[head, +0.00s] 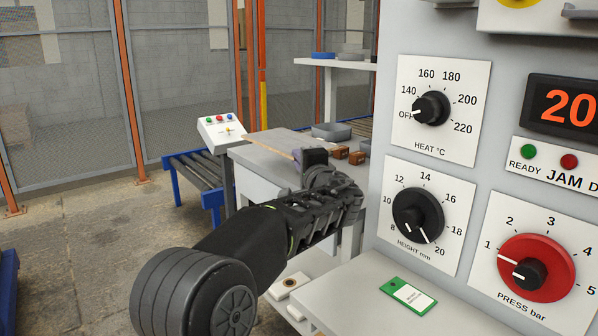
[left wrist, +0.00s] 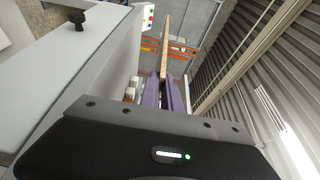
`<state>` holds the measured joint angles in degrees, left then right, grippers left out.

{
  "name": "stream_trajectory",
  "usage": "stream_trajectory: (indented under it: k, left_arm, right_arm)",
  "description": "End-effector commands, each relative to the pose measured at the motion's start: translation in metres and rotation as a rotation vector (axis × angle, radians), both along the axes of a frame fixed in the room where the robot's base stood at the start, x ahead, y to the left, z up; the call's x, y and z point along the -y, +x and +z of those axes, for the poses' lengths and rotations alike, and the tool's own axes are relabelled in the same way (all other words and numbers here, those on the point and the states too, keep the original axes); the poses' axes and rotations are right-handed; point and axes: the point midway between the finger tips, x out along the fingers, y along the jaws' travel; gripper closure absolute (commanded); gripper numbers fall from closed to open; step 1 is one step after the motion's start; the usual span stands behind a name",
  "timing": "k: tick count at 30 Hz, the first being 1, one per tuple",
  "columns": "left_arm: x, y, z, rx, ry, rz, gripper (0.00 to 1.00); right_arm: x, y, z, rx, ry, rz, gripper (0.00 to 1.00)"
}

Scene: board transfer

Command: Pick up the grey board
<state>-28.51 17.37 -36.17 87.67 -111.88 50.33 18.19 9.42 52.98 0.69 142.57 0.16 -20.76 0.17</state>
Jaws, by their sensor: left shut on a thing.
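The grey board (head: 285,141) is a thin flat panel with a light brown edge, seen over the pale bench in the head view. In the left wrist view the board (left wrist: 166,42) shows nearly edge-on as a narrow brown strip rising from between my purple fingers. My left gripper (head: 300,158) is shut on the board's near edge; the left gripper's fingers (left wrist: 168,88) sit on either side of it. The gripper and wrist hide part of the near edge. Whether the board touches the bench I cannot tell. My right gripper is not in view.
The pale bench (head: 246,158) stands beside a large control panel (head: 376,147) on the right. Small brown blocks (head: 348,154) and a grey tray (head: 332,131) lie beyond my gripper. A blue-framed roller conveyor (head: 198,171) and button box (head: 221,131) stand left. A green-edged card (head: 408,296) lies on the near shelf.

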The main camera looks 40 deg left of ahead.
Motion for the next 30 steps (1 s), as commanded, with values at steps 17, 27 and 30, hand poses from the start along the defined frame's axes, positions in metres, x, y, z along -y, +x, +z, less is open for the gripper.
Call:
stream_trajectory:
  k: [17,27,30]
  left_arm:
    - [0.0,0.0,0.01,0.0,0.001,0.0,1.0]
    - [0.0,0.0,0.018,0.001,0.002,0.001,1.0]
    - [0.0,0.0,0.028,0.001,0.001,0.001,1.0]
  right_arm:
    - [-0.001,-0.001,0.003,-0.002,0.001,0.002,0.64]
    - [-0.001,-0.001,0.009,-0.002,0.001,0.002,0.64]
    - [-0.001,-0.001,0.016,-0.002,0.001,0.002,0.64]
